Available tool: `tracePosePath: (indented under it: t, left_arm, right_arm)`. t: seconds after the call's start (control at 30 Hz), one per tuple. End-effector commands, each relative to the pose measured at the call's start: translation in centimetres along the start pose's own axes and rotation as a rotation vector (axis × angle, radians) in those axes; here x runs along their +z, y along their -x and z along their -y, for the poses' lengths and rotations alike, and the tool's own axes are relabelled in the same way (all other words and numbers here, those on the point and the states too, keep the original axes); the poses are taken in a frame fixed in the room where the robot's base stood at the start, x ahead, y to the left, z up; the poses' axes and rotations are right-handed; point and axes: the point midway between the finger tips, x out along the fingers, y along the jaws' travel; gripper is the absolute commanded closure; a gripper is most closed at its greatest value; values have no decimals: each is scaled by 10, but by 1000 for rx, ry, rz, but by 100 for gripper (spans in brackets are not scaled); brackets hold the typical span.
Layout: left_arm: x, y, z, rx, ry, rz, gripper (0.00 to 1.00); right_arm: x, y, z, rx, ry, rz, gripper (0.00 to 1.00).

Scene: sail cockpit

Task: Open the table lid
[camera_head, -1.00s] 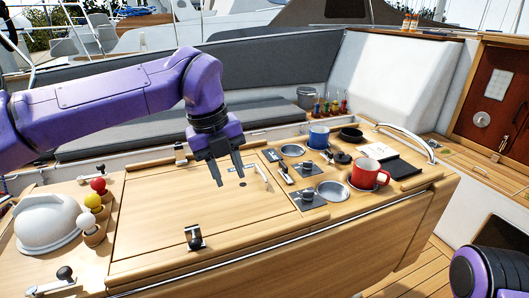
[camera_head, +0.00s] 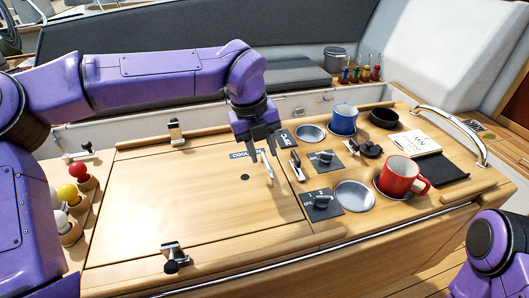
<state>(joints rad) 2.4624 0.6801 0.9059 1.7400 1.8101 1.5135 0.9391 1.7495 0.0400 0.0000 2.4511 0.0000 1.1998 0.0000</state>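The table lid (camera_head: 180,211) is a flat wooden panel in the left half of the cockpit table, and it lies closed. A small metal handle (camera_head: 268,168) stands near its right edge, beside a label and a dark round hole. My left gripper (camera_head: 262,155) points down at the handle with its fingers parted. I cannot tell whether the handle lies between the fingers. A latch (camera_head: 175,132) sits at the lid's back edge and another latch (camera_head: 172,257) at its front edge. My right arm shows at the lower right, but its gripper is out of view.
Right of the lid are a red mug (camera_head: 399,177), a blue mug (camera_head: 343,119), a book (camera_head: 411,143) and metal cup holders (camera_head: 354,196). A curved grab rail (camera_head: 463,131) edges the right end.

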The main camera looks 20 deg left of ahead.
Motion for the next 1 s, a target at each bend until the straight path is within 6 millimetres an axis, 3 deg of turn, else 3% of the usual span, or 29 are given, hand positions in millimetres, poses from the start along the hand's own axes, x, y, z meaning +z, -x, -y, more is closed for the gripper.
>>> tracePosePath:
  t: [0.17,0.43,0.47,0.57,1.0]
  left_arm:
    - [1,-22,-1,2,2,0,63]
    - [1,-25,-1,0,3,2,63]
    - [1,-25,-1,0,3,2,66]
    - [1,-25,-1,0,3,1,99]
    - [1,-25,-1,0,3,3,100]
  right_arm:
    - [-2,2,0,-1,-1,-2,57]
    - [-2,2,0,-1,-1,-1,57]
    - [-2,2,0,-1,-1,-2,57]
    - [-2,2,0,-1,-1,-2,57]
    - [-2,2,0,-1,-1,-2,57]
